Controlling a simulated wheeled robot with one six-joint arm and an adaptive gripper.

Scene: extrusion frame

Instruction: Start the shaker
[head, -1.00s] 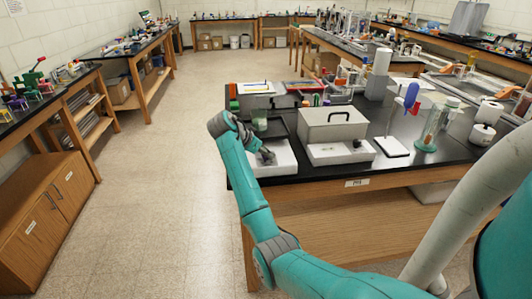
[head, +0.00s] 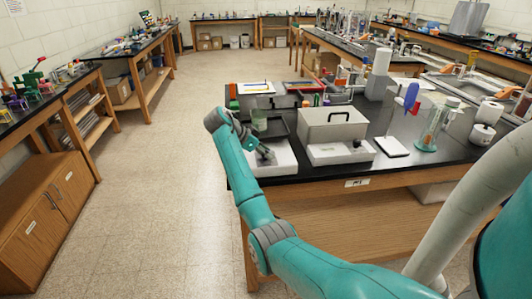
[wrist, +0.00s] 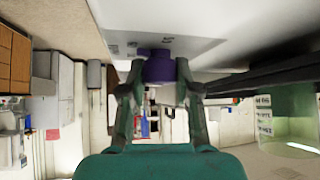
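The shaker, a white box (head: 281,161) with a dark tray (head: 276,130) on top, sits at the near left corner of the black bench. A clear greenish beaker (head: 259,120) stands on its tray and also shows in the wrist view (wrist: 283,125). My gripper (head: 265,153) is low at the shaker's front. In the wrist view, my gripper's fingers (wrist: 158,78) are apart, one on each side of a dark purple knob (wrist: 158,68) at the white panel (wrist: 190,48). I cannot tell whether they touch it.
A grey lidded box with a black handle (head: 333,125) stands just right of the shaker. A stand with a blue part (head: 411,97) and a glass cylinder (head: 432,128) are further right. The floor (head: 165,190) left of the bench is clear.

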